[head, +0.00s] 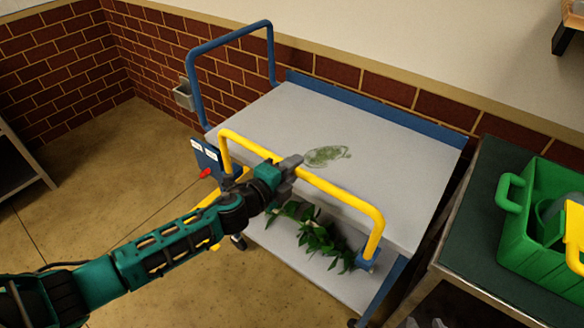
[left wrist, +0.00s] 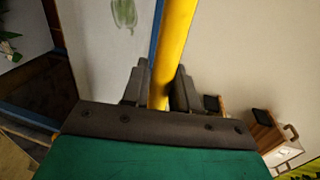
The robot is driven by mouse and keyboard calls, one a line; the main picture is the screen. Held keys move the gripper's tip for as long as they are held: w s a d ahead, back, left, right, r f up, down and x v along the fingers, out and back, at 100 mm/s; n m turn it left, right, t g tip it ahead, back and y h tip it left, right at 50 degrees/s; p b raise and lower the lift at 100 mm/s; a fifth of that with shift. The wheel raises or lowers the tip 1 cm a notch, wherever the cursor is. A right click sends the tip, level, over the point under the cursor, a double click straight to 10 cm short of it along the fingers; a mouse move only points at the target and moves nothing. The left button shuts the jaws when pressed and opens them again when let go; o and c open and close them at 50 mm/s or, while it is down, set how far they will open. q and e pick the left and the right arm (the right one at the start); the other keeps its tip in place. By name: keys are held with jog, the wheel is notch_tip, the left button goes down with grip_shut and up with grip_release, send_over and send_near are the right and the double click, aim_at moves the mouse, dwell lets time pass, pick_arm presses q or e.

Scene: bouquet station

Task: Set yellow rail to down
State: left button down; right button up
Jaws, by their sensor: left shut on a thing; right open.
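The yellow rail (head: 335,192) is a bent tube along the near side of a grey-topped cart (head: 265,124). Its top bar stands level with or a little above the cart's top, so it looks raised. My left gripper (head: 287,168) is shut on the rail's top bar, near its middle. In the left wrist view the yellow rail (left wrist: 172,45) runs between the two dark fingers of my left gripper (left wrist: 160,88). A panel with white labels and a red knob (head: 205,173) sits at the cart's left corner. My right gripper is not in view.
A blue handle (head: 194,90) rises at the cart's far left end. Green leafy stems (head: 318,236) lie on the lower shelf. A green caddy (head: 540,215) stands on a dark table (head: 472,228) at right. Open floor (head: 110,170) lies to the left.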

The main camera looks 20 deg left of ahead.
pick_arm(q)
jog(key=shift+f, duration=0.1)
notch_tip(320, 180, down, 13)
jog(key=b, duration=1.1)
jog(key=shift+f+b, duration=0.2)
jog(key=shift+b, duration=0.1)
pick_arm(e)
notch_tip(320, 180, down, 7)
jog(key=w+a+y, duration=0.1)
jog(key=a, duration=0.2)
jog(key=shift+w, duration=0.3)
pick_arm(q)
jog(key=shift+s, duration=0.1)
jog(key=c, duration=1)
grip_release()
pick_arm(e)
jog(key=shift+s+d+f, duration=0.1)
jog(key=shift+f, duration=0.05)
